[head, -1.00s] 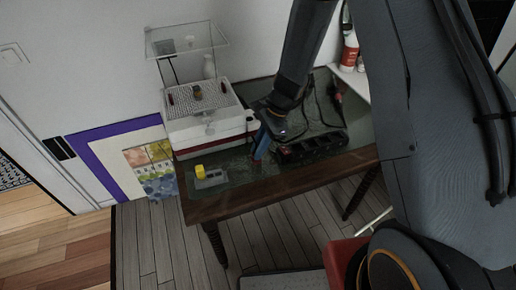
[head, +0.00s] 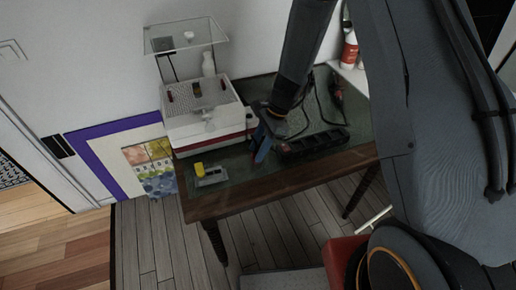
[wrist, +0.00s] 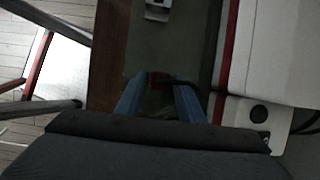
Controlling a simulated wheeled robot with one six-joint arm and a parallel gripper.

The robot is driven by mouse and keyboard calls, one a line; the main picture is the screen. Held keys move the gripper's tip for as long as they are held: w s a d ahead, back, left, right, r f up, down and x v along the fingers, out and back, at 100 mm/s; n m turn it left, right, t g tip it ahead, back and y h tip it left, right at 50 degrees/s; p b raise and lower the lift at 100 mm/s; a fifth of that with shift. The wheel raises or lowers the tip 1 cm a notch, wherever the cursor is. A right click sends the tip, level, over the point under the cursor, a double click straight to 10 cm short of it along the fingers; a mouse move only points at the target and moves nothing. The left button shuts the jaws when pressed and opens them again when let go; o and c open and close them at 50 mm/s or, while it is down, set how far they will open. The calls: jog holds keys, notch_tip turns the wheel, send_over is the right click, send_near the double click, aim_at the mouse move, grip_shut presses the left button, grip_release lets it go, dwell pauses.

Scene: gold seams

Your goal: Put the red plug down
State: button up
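In the head view my gripper (head: 260,150) points down at the table, between the white machine and the black power strip (head: 312,143). The plug is not clear there.
The white machine (head: 205,130) with a red stripe stands close to the left of my gripper. A grey socket block (head: 212,177) with a yellow piece (head: 198,168) lies near the front of the dark green table (head: 240,178). Cables lie behind the strip.

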jog(key=b+v, duration=0.2)
jog(key=v, duration=1)
jog(key=s+d+r+n+t+h, duration=0.1)
jog(key=s+d+r+n+h, duration=0.1)
jog(key=s+d+n, duration=0.3)
jog(key=s+d+r+n+t+h, duration=0.1)
jog(key=s+d+r+n, duration=0.3)
jog(key=s+n, duration=0.5)
jog(key=s+d+h, duration=0.1)
jog(key=s, duration=0.1)
jog(key=shift+s+n, duration=0.35)
jog(key=shift+n, duration=0.05)
jog(key=shift+c, duration=0.5)
